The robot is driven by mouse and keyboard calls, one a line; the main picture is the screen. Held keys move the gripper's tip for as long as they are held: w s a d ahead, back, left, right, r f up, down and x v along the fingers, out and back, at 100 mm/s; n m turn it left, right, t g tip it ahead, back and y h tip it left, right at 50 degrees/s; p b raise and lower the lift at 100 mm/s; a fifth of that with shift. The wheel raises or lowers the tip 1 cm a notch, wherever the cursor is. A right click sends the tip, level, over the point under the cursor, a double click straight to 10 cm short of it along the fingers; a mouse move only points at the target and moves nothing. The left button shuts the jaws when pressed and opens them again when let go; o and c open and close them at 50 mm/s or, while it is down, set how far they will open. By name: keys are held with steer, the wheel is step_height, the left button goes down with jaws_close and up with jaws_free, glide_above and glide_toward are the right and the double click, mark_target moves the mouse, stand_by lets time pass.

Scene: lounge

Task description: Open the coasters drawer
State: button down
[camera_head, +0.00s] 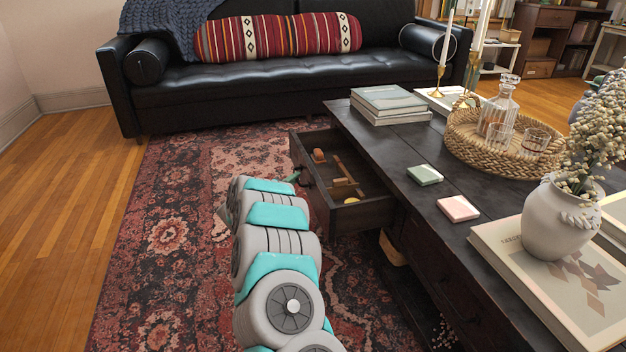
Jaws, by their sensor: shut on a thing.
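The dark wooden coffee table (380,150) has a drawer (363,217) pulled well out from its left side. Inside the drawer lie a few small wooden and orange-brown items and a yellow one. My arm reaches up from the bottom of the view to the drawer's front panel. My gripper (296,177) is at the outer face of that panel, at handle height, shut on the drawer handle. The fingers are small and partly hidden, and the handle is hard to make out. A green coaster (425,174) and a pink coaster (458,208) lie on the tabletop.
A black sofa (280,80) stands behind. The tabletop holds stacked books (390,104), a woven tray (463,135) with a decanter and glasses, candlesticks, and a white vase (555,220) on a large book. The patterned rug (165,235) left of my arm is clear.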

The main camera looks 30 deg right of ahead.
steer(key=shift+w+a+f, duration=0.1)
steer(key=shift+w+a, duration=0.15)
steer(key=shift+a, duration=0.8)
steer(key=shift+w+a, duration=0.2)
steer(key=shift+a, duration=0.8)
steer(key=c, duration=0.9)
jaws_free()
steer(key=v, duration=0.7)
steer(key=shift+s+a, duration=0.2)
steer(key=shift+a, duration=0.1)
